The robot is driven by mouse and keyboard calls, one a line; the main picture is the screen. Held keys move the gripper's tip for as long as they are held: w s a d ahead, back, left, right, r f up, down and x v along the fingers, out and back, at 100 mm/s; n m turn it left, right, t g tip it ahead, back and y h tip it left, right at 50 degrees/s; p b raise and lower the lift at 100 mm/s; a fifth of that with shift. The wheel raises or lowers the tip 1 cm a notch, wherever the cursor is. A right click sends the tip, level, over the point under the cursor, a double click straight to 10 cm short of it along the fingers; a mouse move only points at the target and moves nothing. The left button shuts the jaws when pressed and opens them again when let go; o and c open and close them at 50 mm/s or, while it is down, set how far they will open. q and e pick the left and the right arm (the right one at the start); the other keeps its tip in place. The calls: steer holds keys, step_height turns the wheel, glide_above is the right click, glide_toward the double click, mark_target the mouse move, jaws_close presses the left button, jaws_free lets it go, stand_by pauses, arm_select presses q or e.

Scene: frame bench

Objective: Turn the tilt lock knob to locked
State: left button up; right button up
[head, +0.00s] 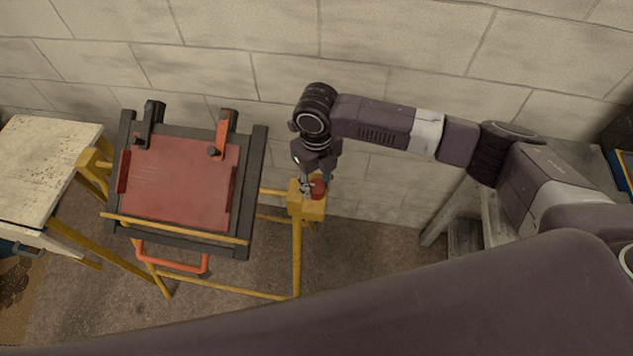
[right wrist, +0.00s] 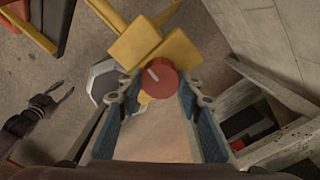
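The tilt lock knob (head: 318,188) is a round red knob on a yellow block (head: 307,204) at the right of the frame stand. In the right wrist view the knob (right wrist: 164,82) carries a short white mark pointing toward its upper left. My right gripper (head: 316,186) is over it from above, its fingers apart on either side of the knob; the right wrist view shows its blue pads (right wrist: 159,88). I cannot tell if they touch it. My left gripper (right wrist: 58,95) shows at the left of the right wrist view, fingers apart and empty. Any lock labels are unreadable.
The dark tilting frame (head: 256,190) holds a red panel (head: 180,180) left of the knob, on yellow legs. An orange handle (head: 172,266) hangs below it. A worn pale table (head: 45,165) stands at far left. A block wall (head: 400,50) rises close behind.

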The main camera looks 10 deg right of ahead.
steer(key=c, duration=0.3)
